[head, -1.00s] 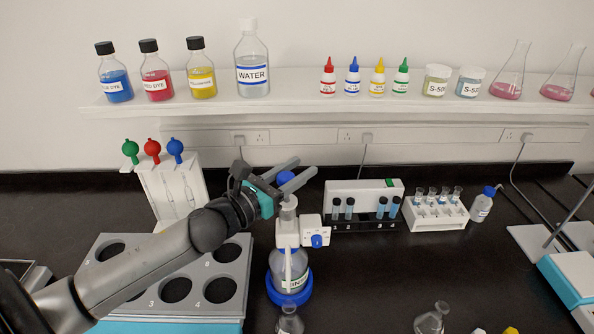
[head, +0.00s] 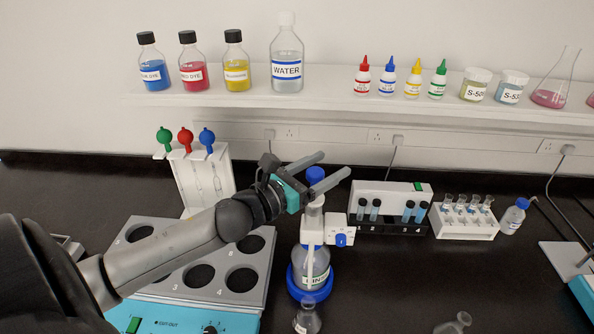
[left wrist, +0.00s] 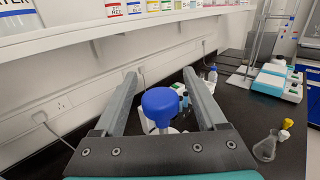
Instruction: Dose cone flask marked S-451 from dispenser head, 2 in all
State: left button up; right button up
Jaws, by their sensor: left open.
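The dispenser head (head: 313,230) is white, with a blue knob (head: 315,174) on top. It sits on a clear bottle (head: 311,268) in a blue ring. My left gripper (head: 335,165) is open at the knob's height; in the left wrist view the knob (left wrist: 160,103) shows between its two fingers (left wrist: 160,73), with gaps at both sides. A small cone flask (head: 307,319) stands at the bottle's front, below the spout, cut by the lower edge. I cannot read any S-451 mark.
A grey block with round wells (head: 222,297) stands left of the dispenser, under my left arm. A pipette stand (head: 200,180) is behind. A tube rack (head: 389,222) and a vial rack (head: 464,220) stand to the right. A shelf (head: 330,103) of bottles runs above.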

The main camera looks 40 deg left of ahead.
pick_arm(q)
jog(key=b+v, duration=0.2)
jog(key=v, duration=1.3)
jog(key=shift+a, duration=0.1)
